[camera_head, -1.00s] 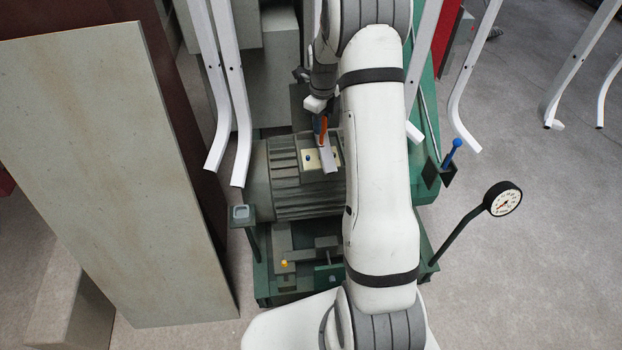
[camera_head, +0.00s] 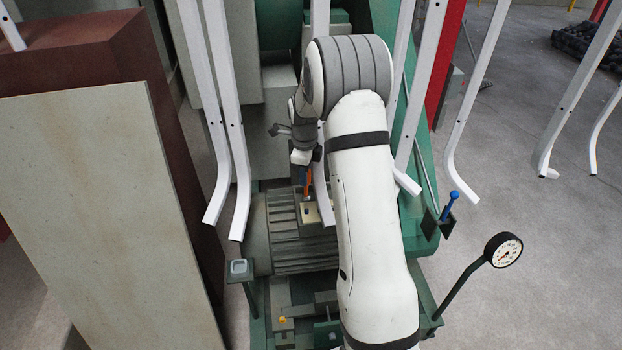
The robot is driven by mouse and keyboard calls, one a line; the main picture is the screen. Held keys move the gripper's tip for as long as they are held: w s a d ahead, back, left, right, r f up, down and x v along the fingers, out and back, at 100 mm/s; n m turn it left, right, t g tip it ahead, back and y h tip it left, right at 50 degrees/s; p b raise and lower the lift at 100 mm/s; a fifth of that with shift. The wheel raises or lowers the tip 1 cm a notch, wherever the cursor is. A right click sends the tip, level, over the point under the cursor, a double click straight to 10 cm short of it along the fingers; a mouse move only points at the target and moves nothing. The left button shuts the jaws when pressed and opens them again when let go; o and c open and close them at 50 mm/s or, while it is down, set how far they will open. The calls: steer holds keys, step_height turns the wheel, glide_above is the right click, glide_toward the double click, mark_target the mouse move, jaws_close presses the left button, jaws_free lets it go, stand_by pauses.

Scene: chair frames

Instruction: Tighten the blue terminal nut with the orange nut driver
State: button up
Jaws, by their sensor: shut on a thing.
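The orange nut driver (camera_head: 307,182) hangs below my gripper (camera_head: 304,160), roughly upright. My gripper is shut on it, though my arm and a white strip partly hide the jaws. The driver's lower end is over the cream terminal plate (camera_head: 311,214) on top of the grey ribbed motor (camera_head: 290,248). The blue terminal nut cannot be made out now; the driver's lower end is close to its place. I cannot tell whether the driver touches the nut.
White bent chair-frame legs (camera_head: 241,205) hang left of the motor, with more to the right. A blue-handled tool (camera_head: 449,205) stands in a holder at right. A dial gauge (camera_head: 503,250) sticks out at front right. A large beige panel (camera_head: 100,200) leans at left.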

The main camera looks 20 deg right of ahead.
mark_target(306, 194)
steer(key=shift+f+b, duration=1.3)
steer(key=shift+f, duration=0.95)
steer(key=shift+f, duration=0.15)
steer(key=shift+f+b, duration=0.55)
steer(key=shift+f, duration=0.2)
steer(key=shift+r+p, duration=0.55)
steer(key=shift+r, duration=0.2)
